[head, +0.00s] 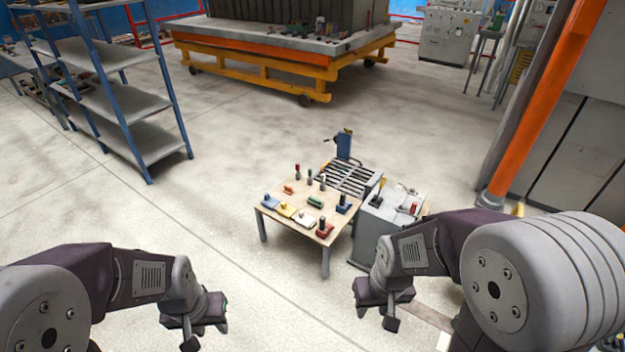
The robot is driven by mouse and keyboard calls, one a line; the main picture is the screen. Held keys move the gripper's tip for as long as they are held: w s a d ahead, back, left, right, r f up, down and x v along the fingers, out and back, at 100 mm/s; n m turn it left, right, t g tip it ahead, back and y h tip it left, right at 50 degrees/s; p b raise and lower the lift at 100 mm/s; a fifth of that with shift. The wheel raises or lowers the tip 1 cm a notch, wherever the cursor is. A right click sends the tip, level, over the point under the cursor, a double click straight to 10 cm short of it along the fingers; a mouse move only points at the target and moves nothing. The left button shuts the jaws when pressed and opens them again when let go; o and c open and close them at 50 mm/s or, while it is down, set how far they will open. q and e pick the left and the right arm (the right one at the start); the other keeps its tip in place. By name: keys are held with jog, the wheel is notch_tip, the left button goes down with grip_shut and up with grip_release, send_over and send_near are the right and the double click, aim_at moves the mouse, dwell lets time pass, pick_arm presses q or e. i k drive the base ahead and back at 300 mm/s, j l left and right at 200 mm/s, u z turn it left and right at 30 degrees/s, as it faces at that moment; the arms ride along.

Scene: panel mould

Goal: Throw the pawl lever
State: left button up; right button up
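A grey cabinet (372,241) stands in the middle of the floor, right of a small wooden table. On its top are a dark upright lever (378,193) at the left and a red-and-dark handle (413,208) at the right. I cannot tell which of these is the pawl lever; both are small in the view. My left gripper (206,336) is open and empty, low over the floor and well left of the cabinet. My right gripper (377,319) is open and empty, in front of the cabinet and apart from it.
The wooden table (275,222) carries several coloured blocks and handles. A slatted roller rack (350,180) with a blue post (343,146) stands behind it. Blue shelving (140,140) is at the left, an orange post (540,110) at the right.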

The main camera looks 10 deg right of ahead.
aim_at(384, 178)
jog(key=i+j+u, duration=0.1)
jog(key=i+u, duration=0.2)
jog(key=i, duration=0.3)
jog(key=i+u, duration=0.3)
jog(key=i, duration=0.25)
jog(key=i+l+u, duration=0.35)
jog(key=i, duration=0.2)
jog(key=i+j+u, duration=0.25)
jog(key=i, duration=0.75)
jog(key=i+u, duration=0.3)
jog(key=i, duration=0.75)
jog(key=i+z, duration=0.3)
jog(key=z, duration=0.15)
jog(key=i+z, duration=0.4)
jog(key=i+j+z, duration=0.15)
jog(key=z, duration=0.3)
jog(key=i+l+z, duration=0.15)
jog(key=i+z, duration=0.3)
jog(key=i, duration=0.15)
jog(key=i+z, duration=0.45)
jog(key=i, duration=0.2)
jog(key=i+u, duration=0.15)
jog(key=i, duration=1.25)
jog(key=z, duration=3.8)
jog(key=l, duration=0.15)
